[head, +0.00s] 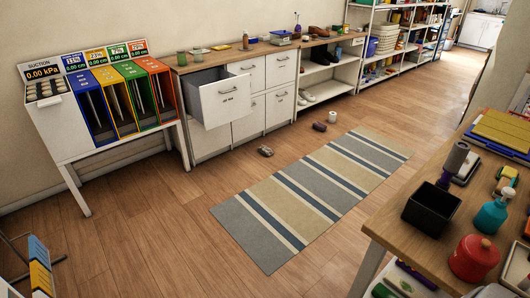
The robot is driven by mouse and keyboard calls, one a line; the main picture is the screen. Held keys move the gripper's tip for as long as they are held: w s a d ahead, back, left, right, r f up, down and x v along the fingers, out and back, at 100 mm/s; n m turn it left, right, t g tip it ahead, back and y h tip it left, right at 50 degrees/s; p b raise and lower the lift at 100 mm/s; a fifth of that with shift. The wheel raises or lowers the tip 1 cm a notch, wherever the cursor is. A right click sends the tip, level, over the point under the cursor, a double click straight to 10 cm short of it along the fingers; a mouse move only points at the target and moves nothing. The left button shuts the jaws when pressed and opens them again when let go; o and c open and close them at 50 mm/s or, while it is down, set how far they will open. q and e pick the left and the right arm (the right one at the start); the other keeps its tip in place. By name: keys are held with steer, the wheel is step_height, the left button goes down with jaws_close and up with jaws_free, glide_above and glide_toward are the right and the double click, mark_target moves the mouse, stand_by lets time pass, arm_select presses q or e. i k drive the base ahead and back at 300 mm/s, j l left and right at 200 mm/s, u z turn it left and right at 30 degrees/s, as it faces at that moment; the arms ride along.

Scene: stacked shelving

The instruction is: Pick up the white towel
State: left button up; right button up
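I cannot make out a white towel for certain. A small white, roll-like object (332,117) stands on the wooden floor beyond the striped rug; it is too small to tell whether it is cloth. Neither of my grippers shows in the head view.
A striped rug (318,190) lies on the floor. A white cabinet (211,142) has an open drawer (225,100) jutting out. Dark small objects (265,151) (319,127) lie on the floor. A cluttered wooden table (405,228) stands at right, a sorter stand (70,140) at left.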

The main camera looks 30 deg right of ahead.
mark_target(264, 150)
steer(key=i+l+z, duration=0.3)
steer(key=i, duration=0.35)
steer(key=i+z, duration=0.35)
steer(key=i, duration=0.25)
steer(key=i+z, duration=0.3)
steer(key=i, duration=0.35)
steer(key=i+j+z, duration=0.35)
steer(key=i, duration=0.3)
